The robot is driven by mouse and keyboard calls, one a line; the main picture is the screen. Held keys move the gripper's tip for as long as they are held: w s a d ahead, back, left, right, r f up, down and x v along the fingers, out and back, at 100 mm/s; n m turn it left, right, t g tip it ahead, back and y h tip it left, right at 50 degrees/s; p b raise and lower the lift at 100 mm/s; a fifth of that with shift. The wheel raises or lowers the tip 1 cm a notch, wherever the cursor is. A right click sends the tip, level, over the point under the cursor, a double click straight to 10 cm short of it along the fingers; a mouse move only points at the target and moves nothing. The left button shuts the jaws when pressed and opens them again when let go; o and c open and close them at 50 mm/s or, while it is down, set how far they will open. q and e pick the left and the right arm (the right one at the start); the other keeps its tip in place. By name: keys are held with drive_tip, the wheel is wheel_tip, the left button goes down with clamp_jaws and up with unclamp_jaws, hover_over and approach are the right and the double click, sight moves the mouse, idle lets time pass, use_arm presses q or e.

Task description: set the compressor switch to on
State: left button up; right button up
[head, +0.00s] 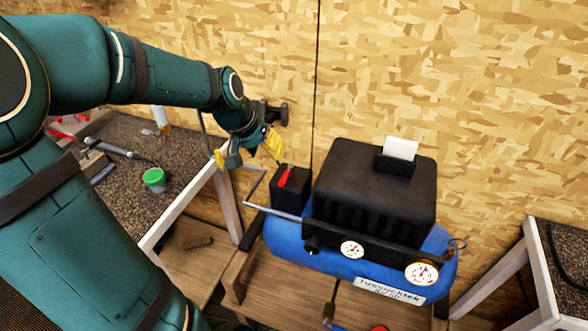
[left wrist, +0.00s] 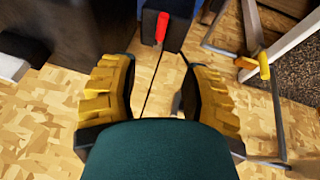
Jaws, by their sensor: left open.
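The compressor (head: 375,187) has a black ribbed housing over a blue tank and stands on a wooden surface. Its switch is a red lever (head: 285,177) on a small black box (head: 291,190) at the left end of the compressor. The lever leans to the upper right in the head view. The red lever also shows in the left wrist view (left wrist: 162,28), ahead of the fingers. My left gripper (head: 252,152) is open and empty, with yellow finger pads, above and left of the switch box. The left wrist view shows both fingers (left wrist: 158,95) apart. My right gripper is not visible.
A bent grey metal handle (head: 256,186) sticks out left of the switch box. A speckled workbench (head: 125,190) on the left holds a green-lidded jar (head: 154,178) and tools. A chipboard wall (head: 500,90) stands close behind. Another bench (head: 560,260) is at right.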

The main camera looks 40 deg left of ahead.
sight(283, 178)
use_arm(q)
drive_tip(key=x, duration=0.4)
drive_tip(key=b+x, duration=0.1)
drive_tip(key=x, duration=0.8)
drive_tip(key=shift+s+f+b, duration=0.2)
drive_tip(key=shift+s+b, duration=0.05)
drive_tip(key=shift+b, duration=0.05)
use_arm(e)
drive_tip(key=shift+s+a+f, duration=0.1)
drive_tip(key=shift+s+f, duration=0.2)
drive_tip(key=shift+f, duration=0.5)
use_arm(q)
clamp_jaws()
